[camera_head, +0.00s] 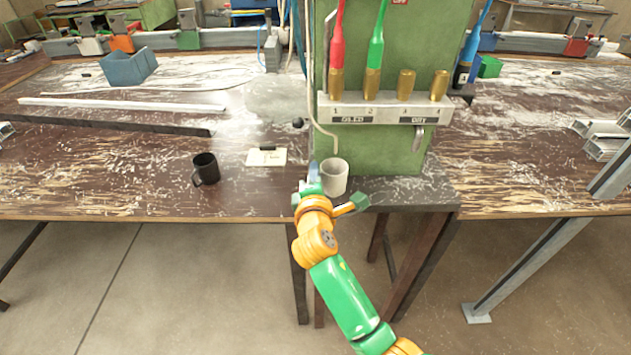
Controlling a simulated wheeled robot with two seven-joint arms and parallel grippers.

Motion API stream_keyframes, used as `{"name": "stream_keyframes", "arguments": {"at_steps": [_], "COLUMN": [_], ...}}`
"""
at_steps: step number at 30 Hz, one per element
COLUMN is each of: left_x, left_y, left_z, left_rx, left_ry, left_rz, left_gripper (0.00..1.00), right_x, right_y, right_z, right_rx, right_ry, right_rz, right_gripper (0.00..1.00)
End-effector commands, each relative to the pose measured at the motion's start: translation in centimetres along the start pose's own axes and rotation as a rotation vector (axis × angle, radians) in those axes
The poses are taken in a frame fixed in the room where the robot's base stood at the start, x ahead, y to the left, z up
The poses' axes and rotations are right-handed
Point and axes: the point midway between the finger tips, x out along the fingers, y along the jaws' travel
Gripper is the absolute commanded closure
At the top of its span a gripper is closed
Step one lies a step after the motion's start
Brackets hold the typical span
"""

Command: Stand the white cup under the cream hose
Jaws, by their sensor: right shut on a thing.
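The white cup (337,180) is upright at the left front of the green cabinet, over the dark ledge. My right gripper (325,180) is shut on the cup from its near left side; one finger shows left of the cup. The cream hose (311,100) hangs down the cabinet's left edge and bends right. Its lower end shows just above the cup's rim in the picture; I cannot tell the exact depth between them. Whether the cup's base touches the ledge is hard to tell. My left gripper is not in view.
The green cabinet (450,50) carries a grey rack (350,108) with brass fittings and red and green hoses. A black mug (205,169) and a paper note (267,157) lie to the left. A blue bin (128,68) stands further back. The table right of the cabinet is mostly clear.

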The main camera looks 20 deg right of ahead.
Motion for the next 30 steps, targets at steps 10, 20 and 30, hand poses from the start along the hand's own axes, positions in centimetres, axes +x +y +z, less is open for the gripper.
{"name": "stream_keyframes", "arguments": {"at_steps": [10, 20, 30], "left_x": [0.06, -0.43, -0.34], "left_y": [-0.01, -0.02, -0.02], "left_z": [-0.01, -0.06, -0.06], "left_rx": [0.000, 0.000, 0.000], "left_ry": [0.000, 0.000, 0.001], "left_rz": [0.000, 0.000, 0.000], "left_gripper": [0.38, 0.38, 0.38], "right_x": [0.46, 0.30, 0.31], "right_y": [0.09, 0.19, 0.05], "right_z": [0.05, -0.10, -0.15], "right_rx": [0.001, 0.000, 0.001], "right_ry": [-0.001, 0.000, 0.000], "right_rz": [0.000, -0.001, -0.001], "right_gripper": [1.00, 1.00, 1.00]}}
